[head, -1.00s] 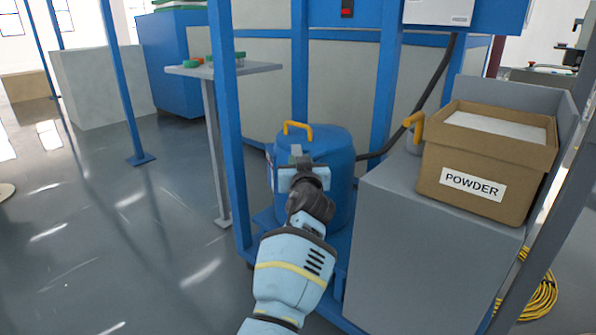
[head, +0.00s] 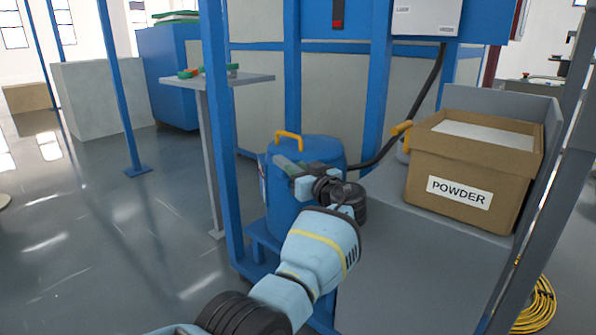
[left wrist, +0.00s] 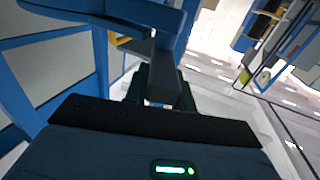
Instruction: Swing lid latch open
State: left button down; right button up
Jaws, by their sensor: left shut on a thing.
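The blue drum (head: 283,205) with its blue lid (head: 318,150) and yellow lid handle (head: 289,136) stands inside the blue frame. My left gripper (head: 287,169) is at the near side of the drum, just below the lid rim. In the left wrist view, the fingers of the left gripper (left wrist: 160,88) are shut on a grey bar, the lid latch (left wrist: 164,62), beneath a blue part. In the head view the latch is hard to tell from the fingers. My right gripper is not in view.
A cardboard powder box (head: 474,170) sits on a grey cabinet (head: 400,250) right of the drum. A blue frame post (head: 219,120) stands close on the left. A small grey table (head: 240,80) is behind it. Open floor lies to the left.

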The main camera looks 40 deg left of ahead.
pick_arm(q)
jog(key=shift+w+n+g, duration=0.1)
jog(key=shift+n+g, duration=0.2)
jog(key=shift+g, duration=0.1)
jog(key=shift+f, duration=0.1)
dwell(0.3)
jog(key=c, duration=1.2)
grip_release()
jog(key=shift+o, duration=0.2)
